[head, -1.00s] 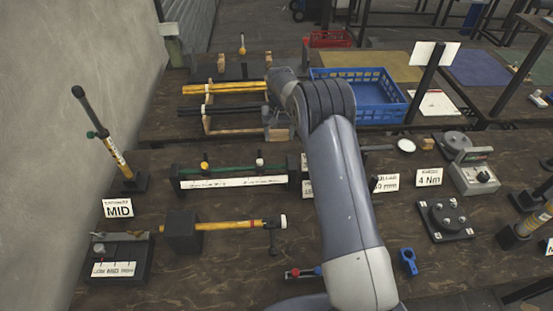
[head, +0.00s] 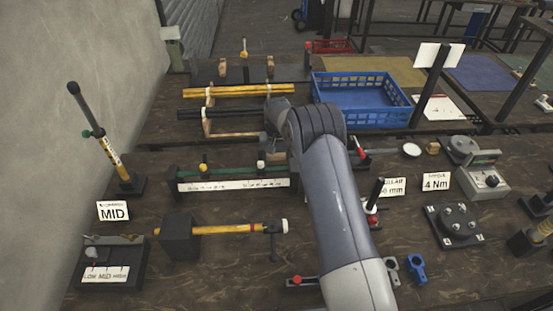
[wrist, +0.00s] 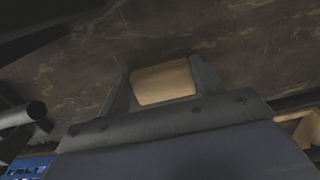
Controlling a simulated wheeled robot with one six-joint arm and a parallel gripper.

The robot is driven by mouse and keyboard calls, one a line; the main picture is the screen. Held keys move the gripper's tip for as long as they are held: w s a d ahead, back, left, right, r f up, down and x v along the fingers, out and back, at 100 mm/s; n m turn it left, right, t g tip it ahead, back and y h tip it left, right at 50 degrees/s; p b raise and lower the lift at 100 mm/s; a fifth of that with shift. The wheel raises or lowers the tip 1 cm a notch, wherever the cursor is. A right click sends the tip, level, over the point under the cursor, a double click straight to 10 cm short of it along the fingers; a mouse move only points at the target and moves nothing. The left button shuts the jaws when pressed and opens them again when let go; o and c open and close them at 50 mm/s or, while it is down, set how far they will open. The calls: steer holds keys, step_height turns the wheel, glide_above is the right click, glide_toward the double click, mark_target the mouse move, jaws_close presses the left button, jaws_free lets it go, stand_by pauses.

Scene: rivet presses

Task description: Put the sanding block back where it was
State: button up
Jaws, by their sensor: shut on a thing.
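The sanding block (wrist: 165,84), a tan block, sits between the two dark fingers of my gripper (wrist: 162,68) in the wrist view. My gripper is shut on it. A dark, worn brown surface shows beyond the block; I cannot tell how far away it is. The arm reaches over the bench towards the wooden rack (head: 208,122) at the back.
A blue crate (head: 408,112) stands right of the arm's far end. A green bar fixture (head: 235,171) and a yellow rod in a dark block (head: 180,236) lie left of the arm. A torque tester (head: 484,178) is at right. Bare bench shows at front left.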

mark_target(276, 159)
steer(key=shift+f, duration=0.25)
steer(key=o, duration=0.9)
steer(key=shift+r, duration=0.1)
step_height(276, 159, up, 12)
steer(key=p, duration=0.5)
steer(key=shift+r+p, duration=0.2)
steer(key=shift+p, duration=0.1)
